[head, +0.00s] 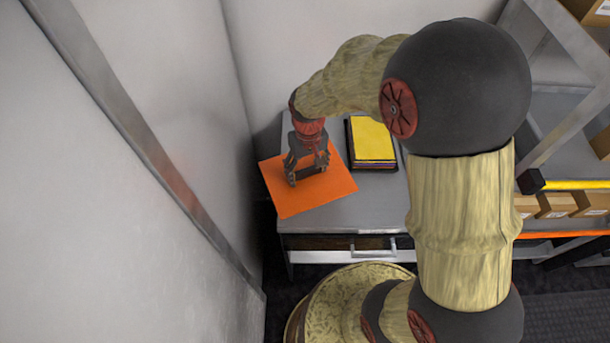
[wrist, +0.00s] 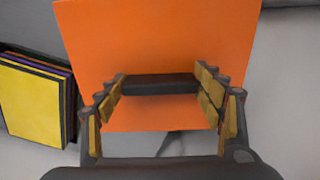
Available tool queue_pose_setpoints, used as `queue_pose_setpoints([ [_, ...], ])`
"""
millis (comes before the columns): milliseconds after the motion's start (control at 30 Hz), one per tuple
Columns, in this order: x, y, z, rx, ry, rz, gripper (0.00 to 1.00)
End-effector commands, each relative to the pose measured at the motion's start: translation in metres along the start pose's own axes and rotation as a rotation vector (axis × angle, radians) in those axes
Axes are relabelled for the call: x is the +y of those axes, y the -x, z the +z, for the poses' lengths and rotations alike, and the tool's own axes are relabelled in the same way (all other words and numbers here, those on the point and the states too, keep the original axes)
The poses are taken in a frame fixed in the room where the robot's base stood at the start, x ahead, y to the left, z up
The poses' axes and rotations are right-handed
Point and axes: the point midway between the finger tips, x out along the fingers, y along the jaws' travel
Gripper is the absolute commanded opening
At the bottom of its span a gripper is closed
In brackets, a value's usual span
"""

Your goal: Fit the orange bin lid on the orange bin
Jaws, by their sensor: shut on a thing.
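The orange bin lid (head: 318,198) is a flat orange square at the left end of the grey table in the head view. In the wrist view the lid (wrist: 160,35) fills the upper middle, with a dark bar-shaped handle (wrist: 160,84) across it. My gripper (head: 308,172) is over the lid and shut on this handle, a finger at each end. In the wrist view my gripper (wrist: 160,90) shows the same hold. I cannot tell whether the lid touches the table. I cannot make out the orange bin in either view.
A yellow-topped stack in a dark holder (head: 371,142) stands right of the lid; the wrist view also shows it (wrist: 30,100). The grey table (head: 350,212) has a drawer in front. A pale wall (head: 110,170) is close on the left. Small boxes (head: 555,205) are at right.

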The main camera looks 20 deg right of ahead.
Motion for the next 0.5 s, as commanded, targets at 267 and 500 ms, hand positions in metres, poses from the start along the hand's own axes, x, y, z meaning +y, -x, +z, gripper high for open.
queue_pose_setpoints([
  [267, 0.005, -0.039, -0.028, -0.004, 0.001, 0.0, 0.39],
  [500, 0.007, -0.052, -0.038, -0.004, 0.001, 0.0, 0.39],
])
